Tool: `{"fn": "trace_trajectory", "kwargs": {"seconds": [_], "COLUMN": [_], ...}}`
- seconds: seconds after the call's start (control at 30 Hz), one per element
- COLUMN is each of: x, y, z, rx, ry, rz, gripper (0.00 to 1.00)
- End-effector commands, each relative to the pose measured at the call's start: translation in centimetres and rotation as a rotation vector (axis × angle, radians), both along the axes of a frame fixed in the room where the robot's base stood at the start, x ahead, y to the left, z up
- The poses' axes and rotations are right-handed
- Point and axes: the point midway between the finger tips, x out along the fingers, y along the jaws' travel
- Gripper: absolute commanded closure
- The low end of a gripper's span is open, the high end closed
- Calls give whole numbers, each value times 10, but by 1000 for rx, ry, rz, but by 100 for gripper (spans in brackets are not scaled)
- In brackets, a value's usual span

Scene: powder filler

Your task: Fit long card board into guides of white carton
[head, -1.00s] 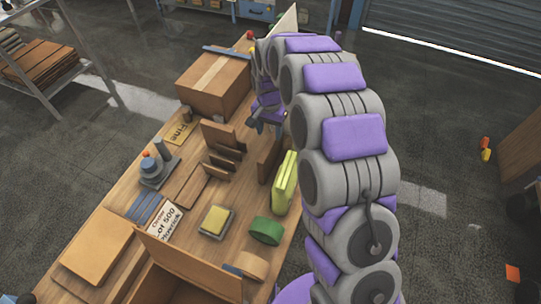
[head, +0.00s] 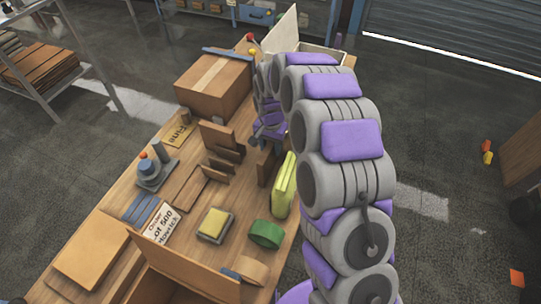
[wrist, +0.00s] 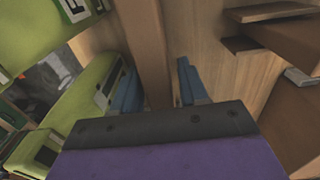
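A long brown card board (head: 264,166) stands on edge on the bench, left of the lime-green boxes. It runs down the middle of the wrist view (wrist: 150,45). My gripper (head: 266,136) is just above it. In the wrist view, my gripper's blue fingertips (wrist: 158,85) are spread on either side of the board, with a visible gap at the right finger. Whether the left finger touches it is unclear. The white carton (head: 337,55) stands at the far end of the bench with a pale flap (head: 284,33) raised. My arm hides part of it, and its guides cannot be made out.
Lime-green boxes (head: 284,187) stand close right of the board. Several brown dividers (head: 221,138) stand to its left. A closed brown box (head: 213,84) is farther back. A green tape roll (head: 265,234) and a yellow sponge-like block (head: 214,223) lie nearer.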

Motion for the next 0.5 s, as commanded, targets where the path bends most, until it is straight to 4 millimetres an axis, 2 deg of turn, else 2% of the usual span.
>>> {"fn": "trace_trajectory", "kwargs": {"seconds": [0.07,0.43,0.5], "x": [0,0,0], "y": [0,0,0], "z": [0,0,0], "rx": [0,0,-1], "ry": [0,1,1], "rz": [0,0,0], "gripper": [65,100,100]}}
